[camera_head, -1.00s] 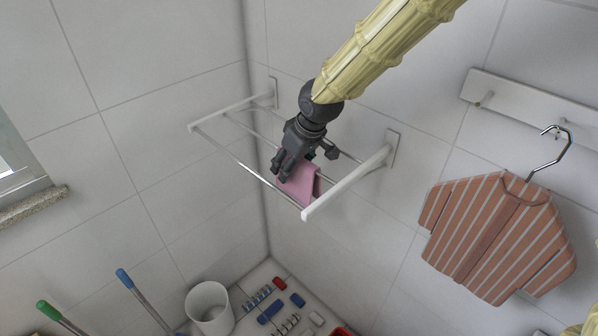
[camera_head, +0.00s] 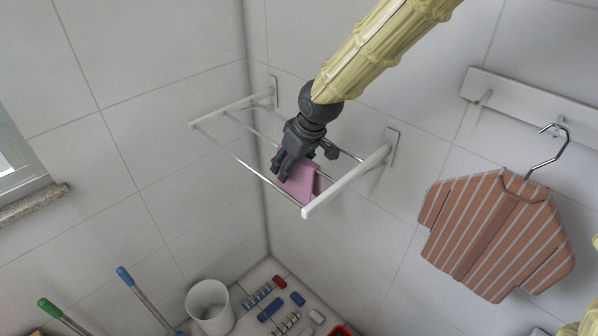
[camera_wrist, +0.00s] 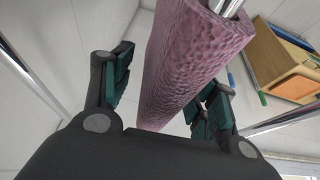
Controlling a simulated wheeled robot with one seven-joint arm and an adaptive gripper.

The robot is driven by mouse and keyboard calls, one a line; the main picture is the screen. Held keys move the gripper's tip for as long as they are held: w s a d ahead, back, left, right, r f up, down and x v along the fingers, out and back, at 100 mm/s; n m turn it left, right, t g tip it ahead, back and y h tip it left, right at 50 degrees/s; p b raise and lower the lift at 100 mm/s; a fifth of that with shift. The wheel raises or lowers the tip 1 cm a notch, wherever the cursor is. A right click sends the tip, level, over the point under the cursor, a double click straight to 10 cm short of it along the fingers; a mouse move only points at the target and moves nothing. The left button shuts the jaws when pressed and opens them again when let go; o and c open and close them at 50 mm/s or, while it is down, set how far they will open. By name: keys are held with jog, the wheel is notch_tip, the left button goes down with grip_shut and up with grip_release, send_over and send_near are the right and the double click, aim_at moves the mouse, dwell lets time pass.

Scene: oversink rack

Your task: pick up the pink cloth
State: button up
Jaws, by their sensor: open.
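The pink cloth (camera_head: 303,182) hangs folded over a metal bar of the wall rack (camera_head: 340,188), near the rack's right end. My gripper (camera_head: 279,174) is at the cloth, pointing down and left, and covers part of it. In the wrist view the cloth (camera_wrist: 183,65) runs between my two fingers, with the bar end showing at its top. The fingers (camera_wrist: 165,92) stand apart on either side of the cloth. The left finger has a clear gap to it; the right finger is close to its edge, and I cannot tell whether they touch.
A striped garment (camera_head: 497,235) hangs on a hanger from a white hook rail (camera_head: 520,98) at the right. Below are a white bin (camera_head: 209,307), two handles, green (camera_head: 47,307) and blue (camera_head: 124,275), and several small items on the floor. Tiled walls stand close behind the rack.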

jog(key=c, duration=1.1)
jog(key=shift+r, duration=0.15)
